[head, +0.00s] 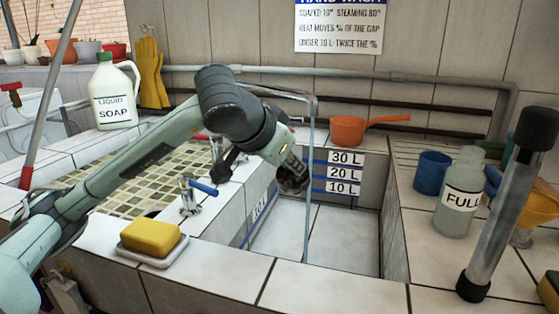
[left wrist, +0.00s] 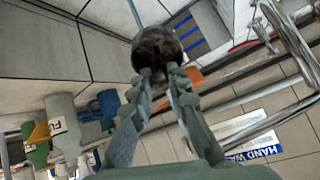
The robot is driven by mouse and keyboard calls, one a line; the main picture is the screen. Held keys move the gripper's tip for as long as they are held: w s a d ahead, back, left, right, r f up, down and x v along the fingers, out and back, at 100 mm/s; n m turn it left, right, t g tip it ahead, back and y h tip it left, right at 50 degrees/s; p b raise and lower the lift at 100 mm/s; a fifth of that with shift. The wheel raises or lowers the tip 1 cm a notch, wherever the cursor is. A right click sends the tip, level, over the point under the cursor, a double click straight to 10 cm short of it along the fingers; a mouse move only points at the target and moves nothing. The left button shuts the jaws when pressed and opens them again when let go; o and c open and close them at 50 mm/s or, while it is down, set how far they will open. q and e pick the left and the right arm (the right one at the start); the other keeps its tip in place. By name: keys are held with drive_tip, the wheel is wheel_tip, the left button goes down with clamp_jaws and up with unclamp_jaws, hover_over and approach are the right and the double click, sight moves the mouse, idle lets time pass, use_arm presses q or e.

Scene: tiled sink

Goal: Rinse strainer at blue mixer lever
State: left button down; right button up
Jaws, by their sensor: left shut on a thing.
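My left gripper (head: 290,166) reaches over the deep tiled basin (head: 340,240) and is shut on a small dark round strainer (head: 293,183). In the left wrist view the strainer (left wrist: 157,52) sits between the fingertips of the left gripper (left wrist: 158,82). A thin stream of water (head: 308,215) falls from the spout (head: 312,104) into the basin, close by the strainer. In the wrist view the stream (left wrist: 133,14) meets the strainer's edge. The blue mixer lever (head: 203,188) is on the tiled ledge left of the basin. My right gripper is not in view.
A yellow sponge (head: 149,237) lies on a dish at front left. A soap bottle (head: 113,92) stands at back left. An orange pan (head: 349,130) is behind the basin.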

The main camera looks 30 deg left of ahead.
sight(303, 180)
use_arm(q)
drive_tip(key=w, duration=0.3)
drive_tip(key=shift+w+d+f, duration=0.2)
drive_tip(key=shift+d+f, duration=0.15)
drive_tip(key=shift+w+f, duration=0.1)
drive_tip(key=shift+w, duration=0.25)
drive_tip(key=shift+w+d+f, duration=0.1)
drive_tip(key=shift+w+d, duration=0.1)
drive_tip(key=shift+w, duration=0.7)
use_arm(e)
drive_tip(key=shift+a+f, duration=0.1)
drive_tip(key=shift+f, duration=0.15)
use_arm(q)
drive_tip(key=shift+d, duration=0.1)
drive_tip(key=shift+d, duration=0.5)
